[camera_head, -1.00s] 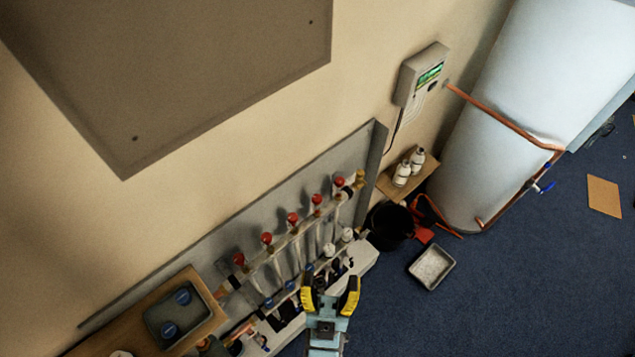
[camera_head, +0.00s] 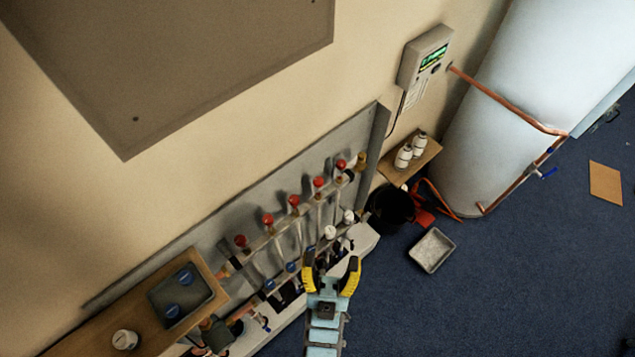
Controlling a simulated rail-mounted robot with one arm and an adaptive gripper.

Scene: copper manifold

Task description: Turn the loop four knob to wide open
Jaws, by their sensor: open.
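The copper manifold (camera_head: 255,243) stands low against the wall, running diagonally. Its upper bar carries several red knobs, the nearest-left one (camera_head: 241,240) and the far-right one (camera_head: 341,164) at the ends of the row. The lower bar has blue caps (camera_head: 291,267) at left and two white caps (camera_head: 330,232) at right. I cannot read any loop numbers, so I cannot tell which is loop four. My gripper (camera_head: 331,272), with yellow-and-black fingers, is open and empty. It appears in front of the lower bar, just below the white caps in the picture, and hides part of the bar.
A wooden shelf (camera_head: 222,292) with a dark tray of blue caps is at lower left. At right are a small shelf (camera_head: 424,160) with white bottles, a black bucket (camera_head: 388,205), a grey tray (camera_head: 431,250) and a white tank (camera_head: 500,120). Blue floor lies open at lower right.

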